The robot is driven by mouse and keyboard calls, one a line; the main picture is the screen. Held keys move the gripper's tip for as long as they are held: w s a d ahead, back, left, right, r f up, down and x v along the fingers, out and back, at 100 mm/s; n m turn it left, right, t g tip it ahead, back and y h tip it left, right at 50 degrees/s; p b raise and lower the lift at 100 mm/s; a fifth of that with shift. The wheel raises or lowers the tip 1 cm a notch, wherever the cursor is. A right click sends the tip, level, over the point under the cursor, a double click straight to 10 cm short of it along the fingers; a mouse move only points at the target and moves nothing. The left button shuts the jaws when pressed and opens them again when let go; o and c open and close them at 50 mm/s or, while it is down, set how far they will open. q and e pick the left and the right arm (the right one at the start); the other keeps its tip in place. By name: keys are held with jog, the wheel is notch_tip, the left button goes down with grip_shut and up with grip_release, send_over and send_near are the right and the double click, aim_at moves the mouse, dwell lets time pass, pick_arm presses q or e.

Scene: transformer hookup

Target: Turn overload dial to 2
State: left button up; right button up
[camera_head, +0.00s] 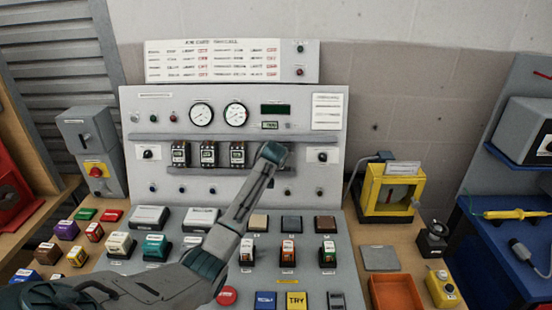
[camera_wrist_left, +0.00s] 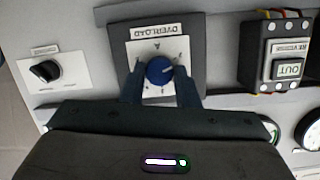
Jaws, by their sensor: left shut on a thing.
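The overload dial is a blue round knob (camera_wrist_left: 159,70) on a white plate (camera_wrist_left: 138,52) with a dark surround, under an OVERLOAD label (camera_wrist_left: 157,30) that appears upside down in the left wrist view. A pale pointer mark on the knob points to the picture's right and slightly up; the scale marks are too small to read. My left gripper (camera_wrist_left: 161,88) is shut on the knob, one finger on each side. In the head view my left gripper (camera_head: 273,153) is at the panel and hides the dial. My right gripper is not in view.
A relay module (camera_wrist_left: 287,55) with wires sits right of the dial in the wrist view, and a black knob (camera_wrist_left: 46,71) to its left. Gauges (camera_head: 201,114) are above on the panel (camera_head: 140,105). Several blocks and switches cover the sloped desk below. A yellow device (camera_head: 391,190) stands right.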

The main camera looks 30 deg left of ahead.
pick_arm(q)
jog(key=shift+f+n, duration=0.2)
jog(key=shift+n, duration=0.4)
jog(key=shift+s, duration=0.1)
jog(key=o, duration=1)
jog(key=shift+r, duration=0.1)
jog(key=shift+r, duration=0.1)
jog(key=b+v, duration=0.3)
jog(key=v, duration=0.7)
jog(key=shift+s, duration=0.4)
